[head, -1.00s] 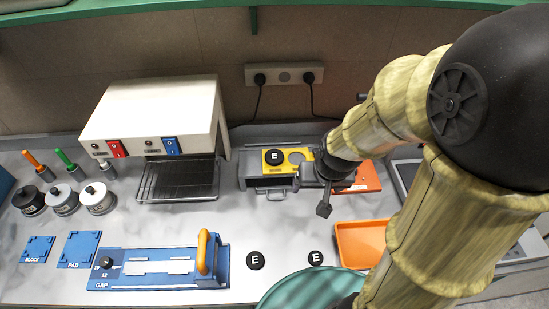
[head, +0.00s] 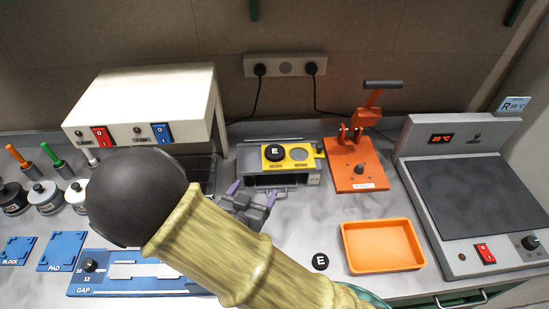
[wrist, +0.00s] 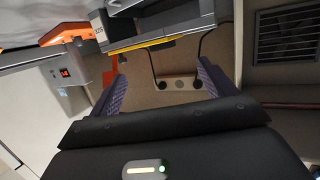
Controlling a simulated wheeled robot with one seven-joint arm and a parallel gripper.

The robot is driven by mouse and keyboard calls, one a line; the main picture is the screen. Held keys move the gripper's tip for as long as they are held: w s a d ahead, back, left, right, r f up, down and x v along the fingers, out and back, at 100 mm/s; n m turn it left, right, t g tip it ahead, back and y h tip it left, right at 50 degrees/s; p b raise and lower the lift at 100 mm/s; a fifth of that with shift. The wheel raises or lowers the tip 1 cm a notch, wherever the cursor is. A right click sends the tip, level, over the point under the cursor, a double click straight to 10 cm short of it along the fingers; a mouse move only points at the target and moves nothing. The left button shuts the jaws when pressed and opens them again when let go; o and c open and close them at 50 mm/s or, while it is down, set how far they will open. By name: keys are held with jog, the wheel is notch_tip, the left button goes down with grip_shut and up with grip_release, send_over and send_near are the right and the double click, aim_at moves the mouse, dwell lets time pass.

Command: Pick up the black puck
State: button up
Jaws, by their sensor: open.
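A black puck marked E (head: 320,261) lies flat on the counter, left of the orange tray. Another black puck marked E (head: 275,153) sits at the left of the yellow plate (head: 299,167) on the grey fixture. My gripper (head: 252,193) is open, with purple fingers apart, just in front of the grey fixture and left of the counter puck. The wrist view shows both fingers with nothing between them, and no puck. My arm crosses the middle of the head view and covers part of the counter where a further puck lay earlier.
An orange tray (head: 382,247) and an orange lever press (head: 357,165) stand right of the fixture. A hot plate (head: 470,200) reading 20 °C is at far right. A white oven (head: 140,108) and a blue gap fixture (head: 120,270) are at left.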

jog(key=shift+s+a+r+t+h, duration=0.2)
jog(key=shift+s+r+t+h, duration=0.1)
jog(key=shift+s+t, duration=0.25)
jog(key=shift+w, duration=0.2)
jog(key=p, duration=0.3)
send_near(274, 153)
jog(key=x, duration=0.4)
jog(key=shift+d+f, duration=0.1)
jog(key=shift+d, duration=0.05)
jog(key=shift+w, duration=0.15)
jog(key=shift+w+d+p, duration=0.1)
jog(key=shift+w+p, duration=0.2)
jog(key=shift+p, duration=0.1)
jog(key=p+x, duration=0.2)
jog(key=x, duration=0.1)
jog(key=shift+w, duration=0.3)
jog(key=shift+w+d, duration=0.2)
jog(key=shift+w, duration=0.2)
